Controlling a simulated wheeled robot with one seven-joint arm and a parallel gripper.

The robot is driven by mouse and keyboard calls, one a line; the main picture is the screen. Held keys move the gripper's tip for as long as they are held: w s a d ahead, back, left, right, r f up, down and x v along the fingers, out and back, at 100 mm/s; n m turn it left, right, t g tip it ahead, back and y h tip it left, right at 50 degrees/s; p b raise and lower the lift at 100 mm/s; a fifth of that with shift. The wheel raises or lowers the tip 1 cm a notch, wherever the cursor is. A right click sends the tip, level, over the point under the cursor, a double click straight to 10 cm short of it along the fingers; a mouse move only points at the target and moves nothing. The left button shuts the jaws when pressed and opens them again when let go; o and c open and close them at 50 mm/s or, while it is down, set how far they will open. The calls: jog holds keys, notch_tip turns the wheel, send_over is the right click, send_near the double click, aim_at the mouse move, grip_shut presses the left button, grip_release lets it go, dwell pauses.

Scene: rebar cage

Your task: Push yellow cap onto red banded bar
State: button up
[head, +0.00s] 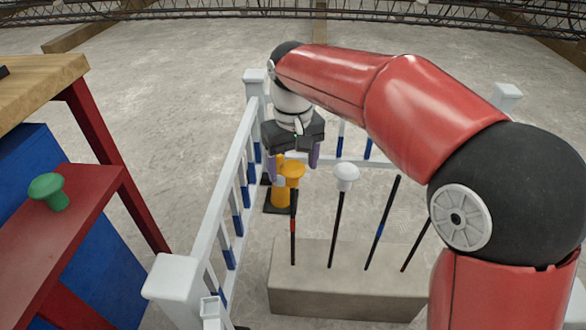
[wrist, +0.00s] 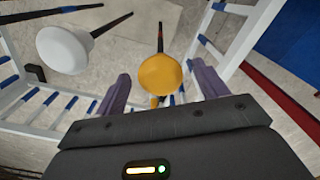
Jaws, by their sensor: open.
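The yellow cap (head: 292,170) has a rounded top and sits at the upper end of the red banded bar (head: 293,225), which stands upright in a concrete block. How far the cap is down on the bar cannot be told. My gripper (head: 293,165) is above and behind the cap with its purple fingers spread. In the wrist view the yellow cap (wrist: 160,73) lies ahead of my gripper (wrist: 163,85), between the open fingers, with gaps on both sides. The bar (wrist: 160,38) runs away beyond it.
A white cap (head: 346,176) tops the neighbouring bar. A blue banded bar (head: 382,225) and another bar stand bare to the right in the concrete block (head: 345,295). A white railing (head: 232,175) runs left. A green cap (head: 47,190) sits on a red shelf (head: 80,215).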

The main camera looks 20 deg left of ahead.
aim_at(294, 164)
jog(key=shift+r+p, duration=0.4)
jog(key=shift+r, duration=2.3)
jog(key=shift+d, duration=0.1)
jog(key=s+d+r+m+t+p, duration=0.1)
jog(key=d+r+m, duration=0.1)
jog(key=d, duration=0.8)
jog(key=s+d+r+m+t+p, duration=0.1)
jog(key=s+d+r+m+t, duration=0.1)
jog(key=d, duration=0.7)
jog(key=s+d+f+m+t, duration=0.1)
jog(key=s+d+f+m, duration=0.1)
jog(key=s+d, duration=0.3)
jog(key=s+d+f+m+t, duration=0.1)
jog(key=s+d+f+m, duration=0.2)
jog(key=s+d, duration=0.3)
jog(key=d, duration=0.5)
jog(key=shift+s+m+t+p, duration=0.2)
jog(key=shift+m+t+p, duration=0.1)
jog(key=shift+p, duration=0.1)
